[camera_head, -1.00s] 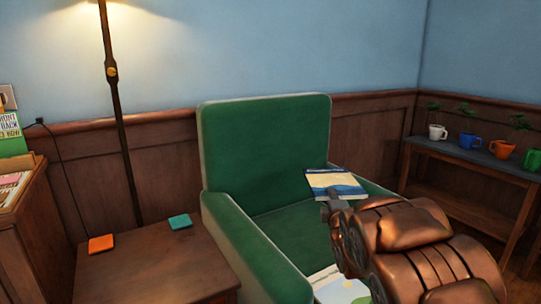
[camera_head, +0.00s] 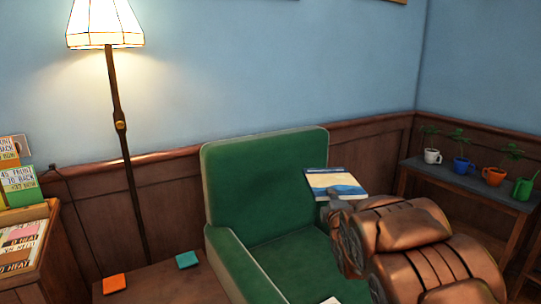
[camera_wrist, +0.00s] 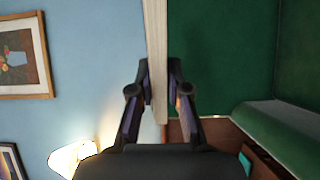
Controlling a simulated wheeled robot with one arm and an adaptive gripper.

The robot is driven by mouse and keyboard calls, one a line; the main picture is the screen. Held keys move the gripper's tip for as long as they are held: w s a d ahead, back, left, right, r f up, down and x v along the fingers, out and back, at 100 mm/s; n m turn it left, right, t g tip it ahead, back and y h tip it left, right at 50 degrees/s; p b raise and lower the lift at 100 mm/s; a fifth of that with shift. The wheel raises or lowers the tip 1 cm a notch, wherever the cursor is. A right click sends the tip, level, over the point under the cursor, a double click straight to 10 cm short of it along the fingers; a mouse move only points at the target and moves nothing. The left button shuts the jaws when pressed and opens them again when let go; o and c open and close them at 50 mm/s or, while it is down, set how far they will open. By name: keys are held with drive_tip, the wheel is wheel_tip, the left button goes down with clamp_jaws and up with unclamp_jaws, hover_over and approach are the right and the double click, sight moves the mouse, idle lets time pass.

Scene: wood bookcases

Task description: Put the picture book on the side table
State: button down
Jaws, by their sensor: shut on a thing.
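The picture book (camera_head: 336,181), with a pale yellow, white and blue cover, is held in front of the green armchair's right side in the head view. In the wrist view the book (camera_wrist: 155,45) shows edge-on as a pale upright strip between the fingers. My gripper (camera_wrist: 158,92) is shut on it. In the head view my arm hides most of the gripper. The side table (camera_head: 150,281) is the dark wooden top at the lower left, left of the armchair, apart from the book.
An orange coaster (camera_head: 114,284) and a teal coaster (camera_head: 187,260) lie on the side table. The green armchair (camera_head: 265,185) stands between table and arm. A floor lamp (camera_head: 122,130) rises behind. A bench with several mugs (camera_head: 432,156) is at right, a book crate (camera_head: 40,212) at left.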

wheel_tip(320, 180, up, 18)
drive_tip(key=p, duration=1.6)
drive_tip(key=shift+a+f, duration=0.1)
drive_tip(key=shift+a, duration=0.05)
